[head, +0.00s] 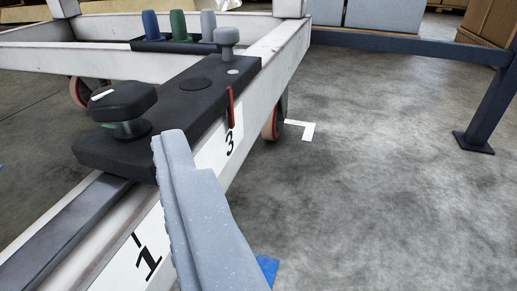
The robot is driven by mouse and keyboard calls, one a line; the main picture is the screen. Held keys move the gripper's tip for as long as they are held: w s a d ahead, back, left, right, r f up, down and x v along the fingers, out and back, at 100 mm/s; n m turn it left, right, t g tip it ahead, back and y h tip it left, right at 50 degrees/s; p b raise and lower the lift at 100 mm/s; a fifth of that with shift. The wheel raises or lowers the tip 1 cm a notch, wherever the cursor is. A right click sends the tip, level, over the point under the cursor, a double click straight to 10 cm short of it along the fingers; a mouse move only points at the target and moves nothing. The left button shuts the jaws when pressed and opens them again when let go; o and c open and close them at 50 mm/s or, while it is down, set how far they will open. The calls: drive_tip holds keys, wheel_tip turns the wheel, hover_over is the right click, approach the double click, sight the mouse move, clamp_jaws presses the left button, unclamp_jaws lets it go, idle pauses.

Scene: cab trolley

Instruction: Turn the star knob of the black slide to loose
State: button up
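The black slide (200,103) sits on the pale rail of the trolley. Its black star knob (124,99) stands upright on a metal stem at the slide's near left end, with a white mark on top. A red pointer (231,106) on the slide's side is just above the number 3 label. My gripper (190,195) shows as one grey, rough-edged jaw in front of the rail, to the right of and below the knob, seemingly apart from it. No second jaw can be made out, so its opening is unclear.
A grey pin knob (226,41) rises from the slide's far end. Behind it, a black holder bears blue (150,24), green (178,23) and grey (208,24) pegs. The number 1 label (146,258) is on the near rail. Open floor (390,180) lies right; a dark post (490,110) stands beyond.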

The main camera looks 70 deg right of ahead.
sight(121, 110)
drive_tip(key=b+x, duration=0.1)
drive_tip(key=x, duration=0.3)
drive_tip(key=b+x, duration=0.1)
drive_tip(key=x, duration=0.2)
drive_tip(key=s+d+f+b+x, duration=0.1)
drive_tip(key=x, duration=0.3)
drive_tip(key=shift+w+d, duration=0.2)
drive_tip(key=shift+d, duration=0.05)
drive_tip(key=c, duration=1)
